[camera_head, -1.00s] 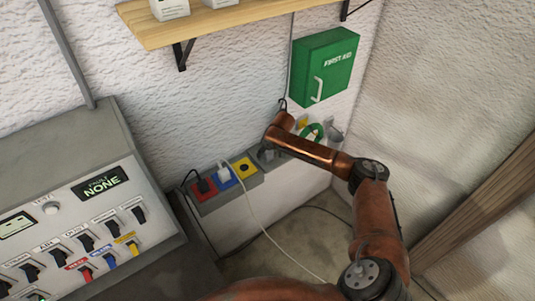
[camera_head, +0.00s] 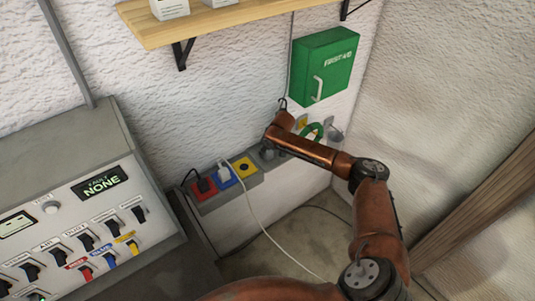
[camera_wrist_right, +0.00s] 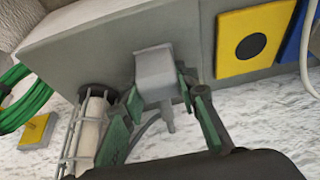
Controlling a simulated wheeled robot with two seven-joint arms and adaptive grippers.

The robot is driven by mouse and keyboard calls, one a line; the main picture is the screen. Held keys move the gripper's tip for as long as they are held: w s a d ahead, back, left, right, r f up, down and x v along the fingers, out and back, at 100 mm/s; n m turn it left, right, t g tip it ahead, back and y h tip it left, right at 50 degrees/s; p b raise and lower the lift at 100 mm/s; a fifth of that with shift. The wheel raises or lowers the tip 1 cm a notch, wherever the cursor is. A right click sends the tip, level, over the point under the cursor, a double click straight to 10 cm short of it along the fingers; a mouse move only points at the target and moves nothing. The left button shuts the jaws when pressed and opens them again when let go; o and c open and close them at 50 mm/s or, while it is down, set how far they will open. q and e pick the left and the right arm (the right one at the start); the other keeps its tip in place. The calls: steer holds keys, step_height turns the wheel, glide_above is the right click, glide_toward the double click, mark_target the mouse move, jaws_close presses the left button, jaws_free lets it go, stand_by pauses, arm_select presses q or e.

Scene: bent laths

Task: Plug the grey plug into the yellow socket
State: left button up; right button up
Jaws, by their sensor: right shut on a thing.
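The grey plug (camera_wrist_right: 155,72) is a light grey block with a short grey stem, between the green fingers of my right gripper (camera_wrist_right: 160,92). The gripper is shut on it. The plug is in front of the grey socket strip, beside the yellow socket; I cannot tell whether it touches the strip. The yellow socket (camera_wrist_right: 250,42) is a square plate with a dark round hole, empty, to the right of the plug in the wrist view. In the head view the yellow socket (camera_head: 244,168) lies left of my right gripper (camera_head: 268,153). My left gripper is not in view.
A red socket (camera_head: 204,188) holds a black plug, and a blue socket (camera_head: 224,177) holds a white plug with a hanging cable. A green first aid box (camera_head: 324,65) is above. A switch panel (camera_head: 80,230) stands at left. A caged lamp (camera_wrist_right: 88,125) and green cable (camera_wrist_right: 30,108) are nearby.

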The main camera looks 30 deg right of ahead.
steer(key=shift+w+r+b, duration=0.1)
steer(key=shift+r+b, duration=0.2)
steer(key=shift+r, duration=0.5)
arm_select(q)
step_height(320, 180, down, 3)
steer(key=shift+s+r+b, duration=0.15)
steer(key=shift+b, duration=0.85)
arm_select(e)
steer(key=s+a+r, duration=0.8)
steer(key=s+r, duration=0.3)
steer(key=shift+s+r, duration=0.2)
steer(key=shift+s, duration=0.15)
arm_select(q)
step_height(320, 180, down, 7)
steer(key=b, duration=0.7)
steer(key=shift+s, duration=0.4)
arm_select(e)
steer(key=s+a+f, duration=0.4)
steer(key=a, duration=0.3)
steer(key=s+a+f+m, duration=0.1)
steer(key=s+a+f, duration=0.3)
steer(key=a, duration=0.3)
steer(key=shift+s+a+f, duration=0.25)
steer(key=shift+a+f, duration=0.15)
steer(key=shift+f, duration=0.15)
